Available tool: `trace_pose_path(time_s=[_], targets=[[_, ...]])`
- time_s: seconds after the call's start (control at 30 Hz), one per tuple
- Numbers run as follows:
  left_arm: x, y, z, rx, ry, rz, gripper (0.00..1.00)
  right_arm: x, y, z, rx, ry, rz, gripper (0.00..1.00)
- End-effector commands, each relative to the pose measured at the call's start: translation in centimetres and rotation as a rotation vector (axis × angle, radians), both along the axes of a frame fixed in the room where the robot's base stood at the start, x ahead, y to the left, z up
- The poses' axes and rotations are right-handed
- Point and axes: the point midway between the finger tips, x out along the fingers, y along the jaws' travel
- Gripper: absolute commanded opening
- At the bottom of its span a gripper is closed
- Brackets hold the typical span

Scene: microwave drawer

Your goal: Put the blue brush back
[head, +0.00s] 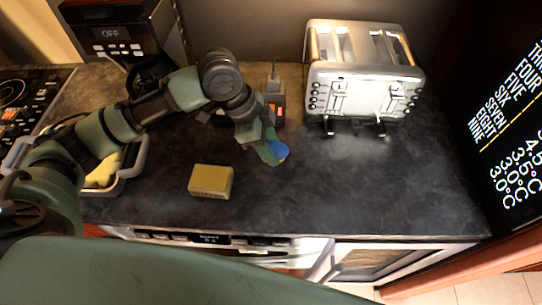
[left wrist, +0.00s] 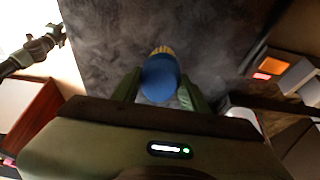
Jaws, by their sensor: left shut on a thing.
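My left gripper (head: 268,148) is over the dark countertop, in front of and left of the toaster. It is shut on the blue brush (head: 278,151), of which only a small blue end shows in the head view. In the left wrist view the blue brush (left wrist: 159,78) sits between the two green fingers (left wrist: 157,92), with a yellowish tip beyond the blue part. Whether the brush touches the counter I cannot tell.
A yellow sponge (head: 211,181) lies on the counter. A silver toaster (head: 362,72) stands at the back right. A coffee machine (head: 112,32) is at the back left. A grey tray (head: 132,168) is partly hidden behind my left arm. The counter's right part is clear.

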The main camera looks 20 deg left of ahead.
Motion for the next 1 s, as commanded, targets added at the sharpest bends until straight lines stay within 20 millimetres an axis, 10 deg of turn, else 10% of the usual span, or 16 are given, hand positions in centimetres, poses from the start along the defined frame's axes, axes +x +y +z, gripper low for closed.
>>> trace_pose_path(time_s=[0.83, 0.87, 1.0], targets=[[0.0, 0.0, -5.8, 0.000, -0.001, 0.001, 0.00, 0.0, -0.4, 0.8, -0.005, 0.000, 0.002, 0.36], [0.0, 0.0, -5.8, 0.000, -0.001, 0.001, 0.46, 0.0, -0.5, 0.8, -0.005, 0.000, 0.002, 0.36], [0.0, 0.0, -5.8, 0.000, -0.001, 0.001, 0.65, 0.0, -0.4, 0.8, -0.005, 0.000, 0.002, 0.36]])
